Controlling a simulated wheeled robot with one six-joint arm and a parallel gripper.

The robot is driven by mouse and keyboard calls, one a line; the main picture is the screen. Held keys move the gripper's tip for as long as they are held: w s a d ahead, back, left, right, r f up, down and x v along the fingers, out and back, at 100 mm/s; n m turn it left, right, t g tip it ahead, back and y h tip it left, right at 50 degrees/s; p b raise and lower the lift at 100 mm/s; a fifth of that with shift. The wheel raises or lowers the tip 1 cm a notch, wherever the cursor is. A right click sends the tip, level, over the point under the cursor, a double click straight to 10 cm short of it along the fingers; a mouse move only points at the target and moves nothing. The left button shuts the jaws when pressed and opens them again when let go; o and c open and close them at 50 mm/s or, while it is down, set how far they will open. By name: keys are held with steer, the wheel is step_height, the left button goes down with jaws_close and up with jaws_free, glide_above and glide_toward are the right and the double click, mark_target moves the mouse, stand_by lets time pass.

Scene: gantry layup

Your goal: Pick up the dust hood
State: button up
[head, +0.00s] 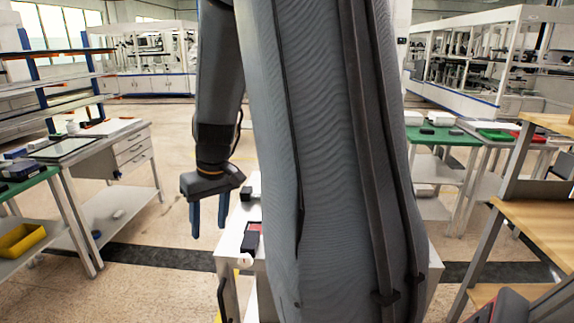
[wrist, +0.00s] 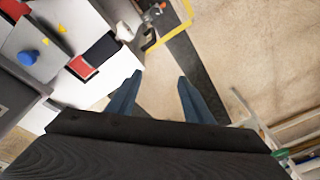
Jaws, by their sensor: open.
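My gripper (head: 209,215) hangs fingers-down in the head view, left of the white worktop (head: 231,237), with two blue fingers apart and nothing between them. In the wrist view, my gripper (wrist: 160,76) is open over bare floor, and the worktop lies to its left. I cannot tell for sure which thing is the dust hood. My arm hides much of the worktop in the head view.
A bench with drawers (head: 130,150) stands at left, and a green-topped table (head: 440,136) at right. A wooden-topped bench (head: 545,190) is near on the right. A yellow floor marking (wrist: 155,46) and dark strip (wrist: 195,70) cross the floor. Floor left of the worktop is clear.

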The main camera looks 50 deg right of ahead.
steer(key=w+d+r+t+p, duration=0.1)
steer(key=d+r, duration=0.3)
steer(key=d, duration=0.8)
steer(key=w+d+r+t+h+p, duration=0.1)
steer(key=d+r, duration=0.3)
steer(key=d, duration=0.9)
steer(key=w+d+r+t+p, duration=0.2)
steer(key=w+d+r, duration=0.1)
steer(key=d, duration=1)
steer(key=shift+w+d+r+m+t+h+p, duration=0.2)
steer(key=shift+r+m+t+h+p, duration=0.1)
steer(key=shift+r+h, duration=0.15)
steer(key=shift+p+x, duration=1.55)
steer(key=shift+x, duration=1.9)
steer(key=shift+s, duration=0.15)
jaws_close()
